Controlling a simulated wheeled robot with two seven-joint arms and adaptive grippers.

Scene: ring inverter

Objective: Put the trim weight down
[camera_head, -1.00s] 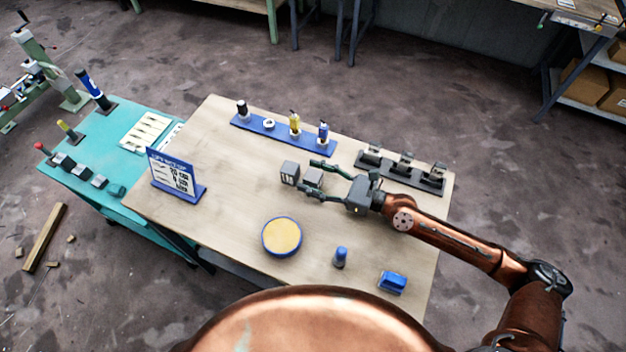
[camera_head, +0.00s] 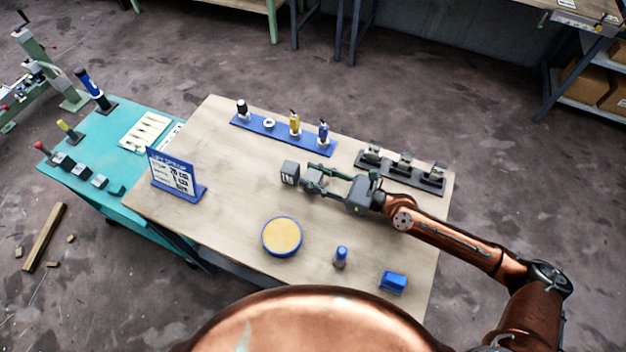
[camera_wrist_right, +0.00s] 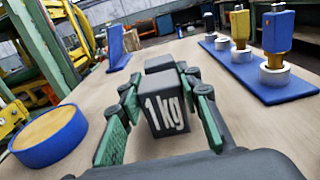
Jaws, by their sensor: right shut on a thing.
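The trim weight, a dark grey block marked "1 kg" (camera_wrist_right: 166,112), is between the pads of my right gripper (camera_wrist_right: 163,105). In the head view my right gripper (camera_head: 316,180) is shut on this weight, low over the wooden table; its fingers hide most of the block. I cannot tell whether its underside touches the tabletop. A second grey block (camera_head: 290,172) with a white label stands just left of the held one; in the wrist view it shows behind it (camera_wrist_right: 158,64). My left gripper is not in view.
The wooden table (camera_head: 230,225) holds a blue rack (camera_head: 270,134) of several tools at the back, a dark fixture strip (camera_head: 400,177) at right and a blue sign (camera_head: 173,175) at left. A round yellow-topped pad (camera_head: 282,236) lies in front. The middle left is clear.

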